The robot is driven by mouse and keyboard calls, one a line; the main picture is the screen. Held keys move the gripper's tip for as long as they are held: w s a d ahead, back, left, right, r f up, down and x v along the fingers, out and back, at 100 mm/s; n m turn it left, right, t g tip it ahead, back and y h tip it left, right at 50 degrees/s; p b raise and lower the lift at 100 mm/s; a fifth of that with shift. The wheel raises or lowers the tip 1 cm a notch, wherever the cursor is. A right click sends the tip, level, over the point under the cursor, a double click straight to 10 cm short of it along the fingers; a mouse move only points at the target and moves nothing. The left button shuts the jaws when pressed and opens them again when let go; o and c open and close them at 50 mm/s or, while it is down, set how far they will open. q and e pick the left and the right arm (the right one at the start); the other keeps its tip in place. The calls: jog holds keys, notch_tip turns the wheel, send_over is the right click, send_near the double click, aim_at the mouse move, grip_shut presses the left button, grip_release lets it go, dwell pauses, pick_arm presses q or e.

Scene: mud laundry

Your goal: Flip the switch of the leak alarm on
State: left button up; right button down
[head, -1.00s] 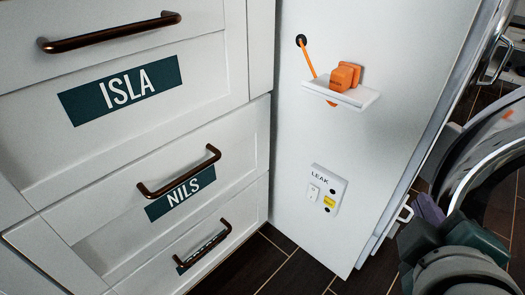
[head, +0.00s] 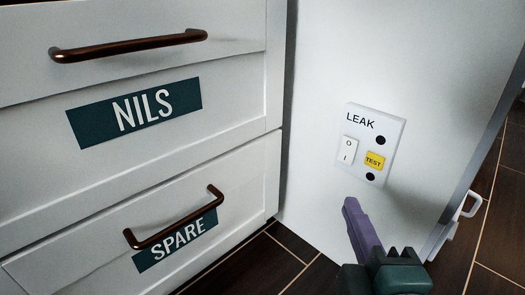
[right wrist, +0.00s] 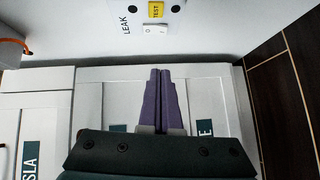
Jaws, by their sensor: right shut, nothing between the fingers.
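The leak alarm (head: 373,125) is a white plate marked LEAK on the white side panel. It carries a white rocker switch (head: 347,150) marked O at the top and I at the bottom, a yellow TEST button (head: 375,160) and two dark round spots. I cannot tell which way the rocker is tilted. My right gripper (head: 349,204) has purple fingers, shut and empty, below the plate and apart from it in the picture. In the right wrist view the fingers (right wrist: 159,74) point toward the rocker (right wrist: 155,30). My left gripper is not in view.
White drawers labelled NILS (head: 134,112) and SPARE (head: 177,238) stand to the left, with protruding bronze handles (head: 130,46). The dark tiled floor (head: 283,250) lies below. The panel around the alarm is clear. An orange item (right wrist: 12,46) shows at the left in the right wrist view.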

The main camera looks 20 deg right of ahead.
jog(key=shift+a+f, duration=0.15)
jog(key=shift+f, duration=0.1)
jog(key=b, duration=0.5)
send_near(339, 157)
jog(key=w+a, duration=0.2)
jog(key=w, duration=0.1)
jog(key=d, duration=0.1)
jog(key=w+d+b, duration=0.1)
jog(key=d, duration=0.1)
jog(key=w+d, duration=0.1)
jog(key=shift+d+f, duration=0.2)
jog(key=shift+f, duration=0.1)
jog(key=shift+w, duration=0.1)
